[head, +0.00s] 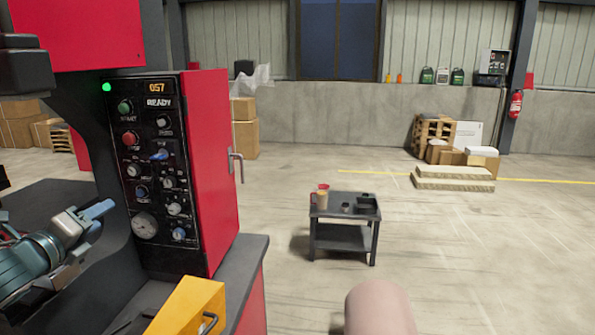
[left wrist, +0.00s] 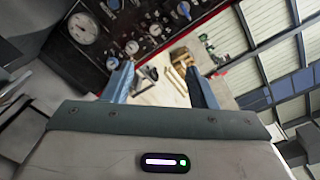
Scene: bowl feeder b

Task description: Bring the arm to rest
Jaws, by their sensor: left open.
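My left arm comes in from the left edge of the head view. Its gripper (head: 97,211) is in front of the dark frame of the red machine, left of the control panel (head: 158,165). In the left wrist view the two blue fingers stand well apart, with nothing between them (left wrist: 161,88). The panel's dials and knobs (left wrist: 105,30) show beyond the fingers, upside down or tilted. My right gripper is in neither view.
The machine's red cabinet side (head: 212,165) has a metal handle. A yellow box (head: 188,305) with a dark handle is at the bottom. A small dark table (head: 343,228) with a few items stands on open floor. Pallets and boxes (head: 455,160) are at the back.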

